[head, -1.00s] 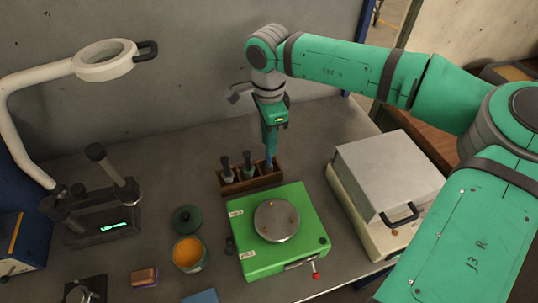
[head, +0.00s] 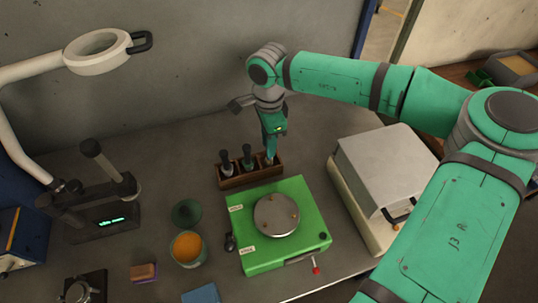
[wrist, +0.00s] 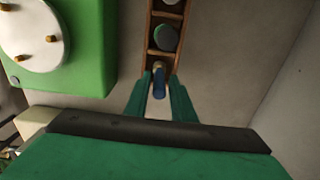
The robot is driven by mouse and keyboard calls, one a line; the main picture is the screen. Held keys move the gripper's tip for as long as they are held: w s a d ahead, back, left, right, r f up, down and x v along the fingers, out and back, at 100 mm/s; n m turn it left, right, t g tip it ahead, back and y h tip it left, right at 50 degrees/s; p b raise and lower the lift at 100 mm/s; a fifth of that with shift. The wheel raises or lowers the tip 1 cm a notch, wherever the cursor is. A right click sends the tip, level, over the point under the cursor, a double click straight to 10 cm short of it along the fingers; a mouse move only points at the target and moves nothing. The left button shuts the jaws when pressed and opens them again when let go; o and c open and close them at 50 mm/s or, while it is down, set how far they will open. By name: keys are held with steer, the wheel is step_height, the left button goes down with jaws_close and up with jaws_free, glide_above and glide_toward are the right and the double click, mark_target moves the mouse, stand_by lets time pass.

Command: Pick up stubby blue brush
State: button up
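The stubby blue brush (wrist: 159,84) shows in the wrist view as a small blue upright shape at the end slot of the wooden rack (wrist: 149,40). My gripper (wrist: 160,80) is open, with one green finger on each side of the brush and a narrow gap at both sides. In the head view my gripper (head: 270,157) points down at the right end of the rack (head: 233,184) and hides most of the brush. Two dark-handled brushes (head: 226,160) (head: 247,155) stand in the rack's other slots.
A green device with a round metal plate (head: 277,214) stands just in front of the rack. A grey-lidded box (head: 388,165) is to the right. An orange-filled jar (head: 187,248), a green lid (head: 186,213) and a ring lamp (head: 97,50) are to the left. The wall is behind.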

step_height(320, 180, down, 4)
steer(key=shift+s+f, duration=0.1)
jaws_close()
steer(key=shift+r, duration=0.2)
steer(key=shift+r, duration=0.25)
step_height(320, 180, up, 2)
steer(key=shift+r, duration=0.1)
steer(key=s+r, duration=1)
steer(key=s, duration=0.4)
